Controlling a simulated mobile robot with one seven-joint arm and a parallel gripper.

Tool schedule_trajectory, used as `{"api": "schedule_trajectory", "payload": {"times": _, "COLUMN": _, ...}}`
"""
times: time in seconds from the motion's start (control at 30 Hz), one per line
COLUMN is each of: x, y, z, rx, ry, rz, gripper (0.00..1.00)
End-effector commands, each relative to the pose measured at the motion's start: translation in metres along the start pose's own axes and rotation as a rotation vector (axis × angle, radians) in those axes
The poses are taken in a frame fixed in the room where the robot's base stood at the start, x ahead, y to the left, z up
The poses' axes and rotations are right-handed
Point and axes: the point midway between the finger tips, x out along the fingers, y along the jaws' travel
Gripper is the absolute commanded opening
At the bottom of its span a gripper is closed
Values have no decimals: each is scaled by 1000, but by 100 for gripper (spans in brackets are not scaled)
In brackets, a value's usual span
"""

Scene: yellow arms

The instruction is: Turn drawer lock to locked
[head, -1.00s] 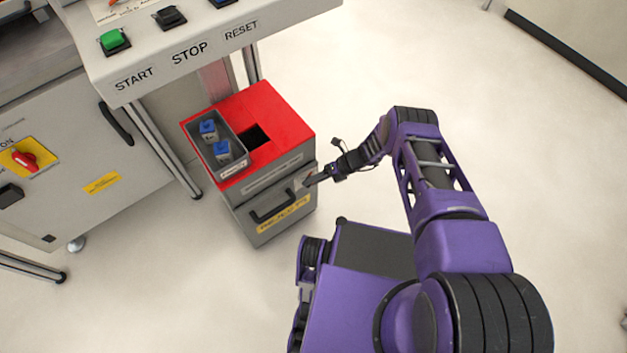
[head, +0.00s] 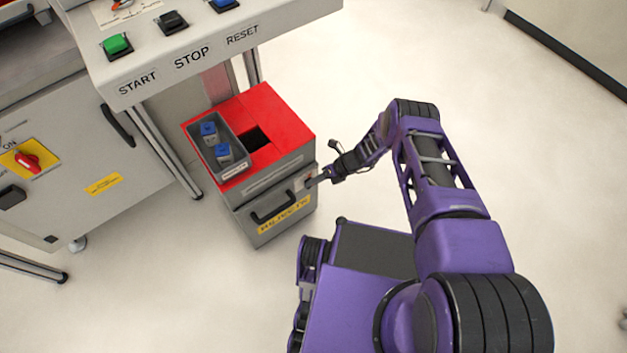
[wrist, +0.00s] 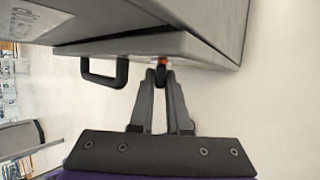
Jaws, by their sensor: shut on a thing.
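The grey drawer cabinet (head: 290,222) with a red top stands on the floor in the head view. Its drawer front has a dark handle (head: 272,206) and a yellow label. In the wrist view the handle (wrist: 104,72) is to the left of my gripper. My gripper (head: 312,182) reaches the right side of the drawer front. In the wrist view my gripper (wrist: 161,76) is shut on the small dark lock key (wrist: 161,71), with a bit of orange-red at the drawer face just beyond it. The fingers hide most of the lock, so its angle is unclear.
A grey bin (head: 217,150) with blue-topped parts sits on the cabinet top, beside a dark square opening (head: 257,139). A machine console (head: 190,75) with START, STOP and RESET buttons overhangs behind. The floor to the right is clear.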

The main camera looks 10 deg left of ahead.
Motion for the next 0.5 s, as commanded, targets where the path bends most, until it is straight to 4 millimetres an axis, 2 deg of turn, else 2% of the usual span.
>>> {"api": "schedule_trajectory", "payload": {"times": 0.5, "x": -3, "y": 12, "z": 0, "rx": -149, "ry": -2, "rz": -375, "gripper": 0}}
